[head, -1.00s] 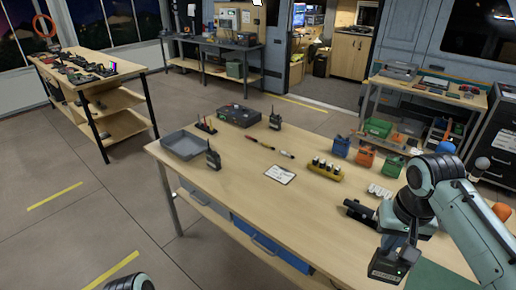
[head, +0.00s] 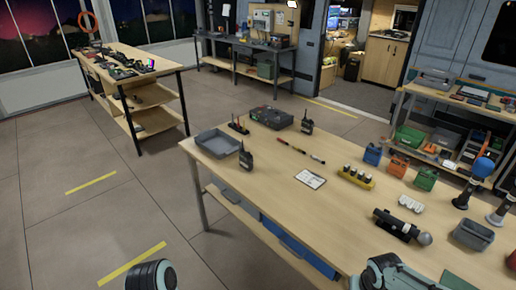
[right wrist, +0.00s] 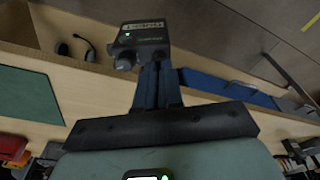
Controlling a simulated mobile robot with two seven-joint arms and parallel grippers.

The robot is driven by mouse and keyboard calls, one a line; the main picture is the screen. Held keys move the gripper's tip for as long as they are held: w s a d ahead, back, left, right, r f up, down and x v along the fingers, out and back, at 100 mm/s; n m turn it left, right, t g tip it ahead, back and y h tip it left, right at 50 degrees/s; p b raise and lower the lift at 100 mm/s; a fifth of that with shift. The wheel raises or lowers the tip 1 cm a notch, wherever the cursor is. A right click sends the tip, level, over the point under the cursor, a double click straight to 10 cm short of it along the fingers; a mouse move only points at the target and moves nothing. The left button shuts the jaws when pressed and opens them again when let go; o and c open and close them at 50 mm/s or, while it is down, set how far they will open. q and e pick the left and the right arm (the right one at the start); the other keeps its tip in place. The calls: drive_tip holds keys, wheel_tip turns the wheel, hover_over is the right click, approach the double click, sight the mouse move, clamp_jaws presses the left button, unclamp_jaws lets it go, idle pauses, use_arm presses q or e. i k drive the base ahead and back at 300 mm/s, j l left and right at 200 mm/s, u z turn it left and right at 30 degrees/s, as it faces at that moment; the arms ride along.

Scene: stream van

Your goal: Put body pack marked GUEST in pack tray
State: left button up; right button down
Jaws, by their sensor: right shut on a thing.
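My right gripper (right wrist: 157,82) is shut on the body pack (right wrist: 145,36), a small dark box with a green light, a knob and a white label. The label is upside down in the right wrist view and appears to read GUEST. In the head view only part of my right arm shows at the bottom right; the gripper and pack are out of that view. A shallow grey tray (head: 205,150), apparently the pack tray, lies empty at the table's far left corner. My left gripper is not in view; only a piece of my left arm shows at the bottom.
Radios with antennas (head: 246,160) (head: 307,127) stand near the tray, with a dark case (head: 271,117). Pens, a white card (head: 310,180), a yellow battery holder (head: 357,178), a microphone (head: 397,226) and a grey bin (head: 474,235) are on the table. The front left tabletop is clear.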

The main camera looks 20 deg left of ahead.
sight(211, 146)
drive_tip(key=i+j, duration=0.15)
drive_tip(key=j, duration=0.3)
drive_tip(key=i+j, duration=0.2)
drive_tip(key=j, duration=0.25)
drive_tip(key=i+j, duration=0.15)
drive_tip(key=j, duration=0.3)
drive_tip(key=i+j, duration=0.2)
drive_tip(key=j, duration=0.25)
drive_tip(key=i+j, duration=0.15)
drive_tip(key=j, duration=0.3)
drive_tip(key=i+j, duration=0.2)
drive_tip(key=j, duration=0.25)
drive_tip(key=i+j, duration=0.15)
drive_tip(key=j, duration=0.3)
drive_tip(key=i+j, duration=0.2)
drive_tip(key=j, duration=0.25)
